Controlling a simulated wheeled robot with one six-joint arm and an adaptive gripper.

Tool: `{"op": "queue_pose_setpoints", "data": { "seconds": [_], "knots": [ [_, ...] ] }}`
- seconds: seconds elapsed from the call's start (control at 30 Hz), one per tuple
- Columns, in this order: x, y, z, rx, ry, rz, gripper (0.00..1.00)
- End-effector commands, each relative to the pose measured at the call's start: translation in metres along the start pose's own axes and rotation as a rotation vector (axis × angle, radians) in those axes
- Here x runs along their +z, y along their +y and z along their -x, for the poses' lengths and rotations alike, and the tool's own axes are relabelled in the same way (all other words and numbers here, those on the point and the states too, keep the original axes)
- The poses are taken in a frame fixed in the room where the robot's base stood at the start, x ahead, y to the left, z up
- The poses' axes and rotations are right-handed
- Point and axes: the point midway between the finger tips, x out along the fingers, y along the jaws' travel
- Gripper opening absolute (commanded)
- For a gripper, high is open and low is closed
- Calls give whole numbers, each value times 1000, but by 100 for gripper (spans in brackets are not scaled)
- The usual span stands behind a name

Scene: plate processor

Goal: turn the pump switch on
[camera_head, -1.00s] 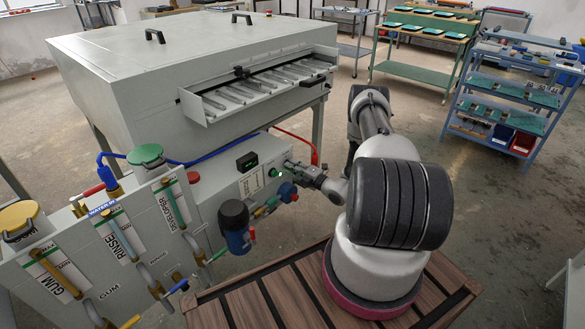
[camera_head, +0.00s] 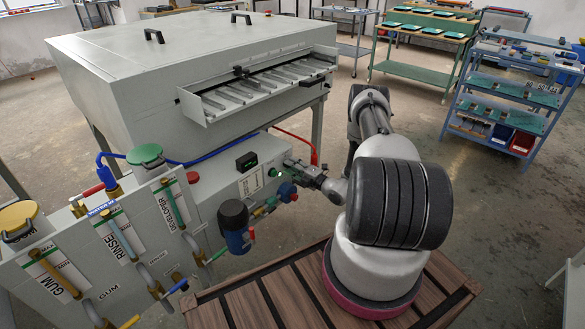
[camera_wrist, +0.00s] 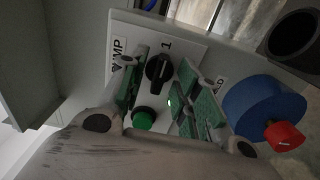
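The pump switch is a black rotary knob (camera_wrist: 158,70) on a white plate in the wrist view, with lettering ending in "MP" on one side and a "1" near it. A lit green button or lamp (camera_wrist: 143,117) sits beside the knob. My gripper (camera_wrist: 165,75) is open, with one green-padded finger on each side of the knob. I cannot tell whether either pad touches it. In the head view my gripper (camera_head: 292,170) is at the panel on the grey machine and hides the knob.
A blue and red round fitting (camera_wrist: 262,108) is close to the right finger. The grey machine (camera_head: 190,85) stands behind the panel. A blue filter housing (camera_head: 237,228) hangs left of my gripper. A red hose (camera_head: 300,140) runs above. Slatted wood (camera_head: 260,300) lies below.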

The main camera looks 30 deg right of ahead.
Motion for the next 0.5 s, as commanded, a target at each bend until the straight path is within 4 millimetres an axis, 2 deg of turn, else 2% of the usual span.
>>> {"op": "queue_pose_setpoints", "data": {
  "seconds": [0.17, 0.5],
  "knots": [
    [1, 0, 23, -1, -4, -2, 32],
    [2, 0, 96, -1, -5, -2, 32]
  ]
}}
